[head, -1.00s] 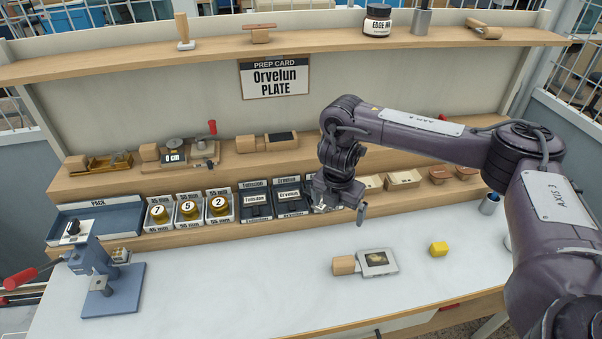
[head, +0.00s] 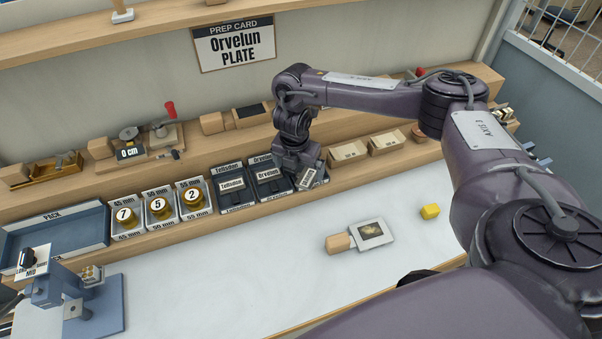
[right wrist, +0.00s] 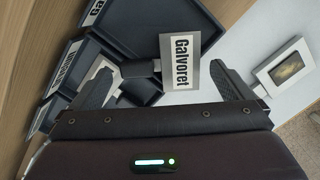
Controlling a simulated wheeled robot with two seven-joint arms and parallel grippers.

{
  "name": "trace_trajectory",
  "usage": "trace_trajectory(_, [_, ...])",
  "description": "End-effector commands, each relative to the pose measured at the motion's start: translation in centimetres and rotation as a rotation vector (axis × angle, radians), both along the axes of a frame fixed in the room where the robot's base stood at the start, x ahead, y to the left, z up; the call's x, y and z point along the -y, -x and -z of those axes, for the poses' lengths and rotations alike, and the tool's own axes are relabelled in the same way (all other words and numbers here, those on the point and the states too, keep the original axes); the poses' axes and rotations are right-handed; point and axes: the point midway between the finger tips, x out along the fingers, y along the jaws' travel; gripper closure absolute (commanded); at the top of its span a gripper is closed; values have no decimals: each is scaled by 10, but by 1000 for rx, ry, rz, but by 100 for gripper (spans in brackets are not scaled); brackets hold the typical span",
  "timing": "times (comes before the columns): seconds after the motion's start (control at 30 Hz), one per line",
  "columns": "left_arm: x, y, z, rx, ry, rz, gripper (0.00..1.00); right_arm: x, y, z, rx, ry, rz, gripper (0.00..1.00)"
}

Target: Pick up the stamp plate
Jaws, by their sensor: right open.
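The prep card (head: 235,43) reads "Orvelun PLATE". Dark stamp plates stand in a row of holders: one reads "Tellusdon" (head: 232,186), the one to its right reads "Orvelun" (head: 269,175). My right gripper (head: 303,173) is just right of the Orvelun plate, low over the end of the row. In the right wrist view its jaws are open, with a plate reading "Galvoret" (right wrist: 181,61) and its dark handle (right wrist: 141,68) between or below the fingers; contact cannot be told. The gripper partly hides that plate in the head view. My left gripper is not in view.
Numbered brass weights (head: 158,208) and a blue pack tray (head: 55,240) stand left. A blue press (head: 75,295) is front left.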

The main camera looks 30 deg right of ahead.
Motion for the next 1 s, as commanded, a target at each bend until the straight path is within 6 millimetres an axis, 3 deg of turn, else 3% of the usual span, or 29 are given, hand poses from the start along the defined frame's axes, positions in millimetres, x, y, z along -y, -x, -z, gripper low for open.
trace_trajectory(0.17, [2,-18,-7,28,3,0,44,2,0,13,-1,0,1,0])
trace_trajectory(0.37, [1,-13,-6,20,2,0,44,2,-1,15,0,0,0,0])
trace_trajectory(0.77, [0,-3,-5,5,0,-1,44,2,-1,14,1,-1,1,50])
trace_trajectory(1.0, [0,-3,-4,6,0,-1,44,2,-1,12,1,-1,1,50])
